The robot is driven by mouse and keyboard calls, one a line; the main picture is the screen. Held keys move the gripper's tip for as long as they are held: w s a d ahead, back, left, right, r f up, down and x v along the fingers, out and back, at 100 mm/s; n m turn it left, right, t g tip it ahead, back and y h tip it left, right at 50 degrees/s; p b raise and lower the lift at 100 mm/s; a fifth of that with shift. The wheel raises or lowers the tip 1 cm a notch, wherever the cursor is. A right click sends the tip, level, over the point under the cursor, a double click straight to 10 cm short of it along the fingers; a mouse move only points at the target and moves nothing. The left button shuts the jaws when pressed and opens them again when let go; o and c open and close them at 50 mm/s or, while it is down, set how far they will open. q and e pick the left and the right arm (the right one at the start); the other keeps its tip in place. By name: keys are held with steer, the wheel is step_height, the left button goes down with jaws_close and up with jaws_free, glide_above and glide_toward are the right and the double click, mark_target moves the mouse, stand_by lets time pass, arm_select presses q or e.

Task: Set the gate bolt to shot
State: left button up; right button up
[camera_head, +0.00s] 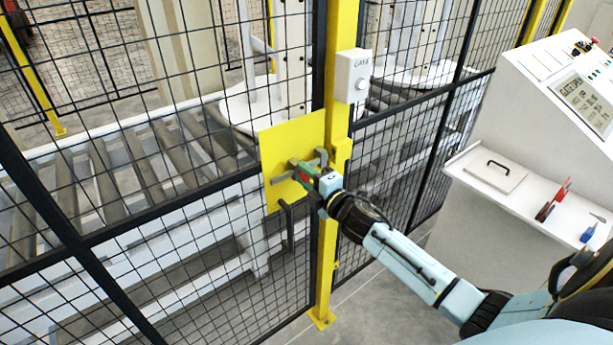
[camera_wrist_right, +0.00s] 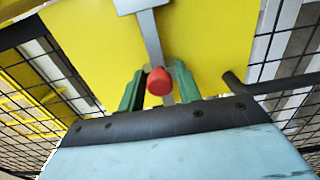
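The gate bolt, a grey bar (camera_wrist_right: 150,38) with a red knob (camera_wrist_right: 160,82), sits on a yellow plate (camera_head: 284,143) on the mesh gate. The plate fills much of the right wrist view (camera_wrist_right: 88,45). In the wrist view the bar runs from a grey bracket at the top towards the knob. My right gripper (camera_wrist_right: 160,75) has its green fingers on either side of the knob; I cannot tell whether they press on it. In the head view my right gripper (camera_head: 308,174) reaches the plate and partly hides the bolt. My left gripper is out of view.
A yellow post (camera_head: 333,220) stands right of the plate, with a white gate button box (camera_head: 352,75) above. A dark hooked handle (camera_head: 288,225) hangs below the plate. A white control console (camera_head: 545,130) with a shelf (camera_head: 520,200) of small tools stands at right.

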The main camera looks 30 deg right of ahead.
mark_target(315, 163)
jaws_close()
steer(key=shift+w+d+b, duration=0.15)
steer(key=shift+d+b, duration=0.15)
steer(key=shift+d, duration=2.25)
steer(key=shift+a, duration=0.1)
steer(key=shift+o, duration=1.7)
jaws_free()
steer(key=s+d, duration=0.1)
steer(key=s, duration=1.2)
steer(key=shift+s+b, duration=0.15)
steer(key=shift+b, duration=0.25)
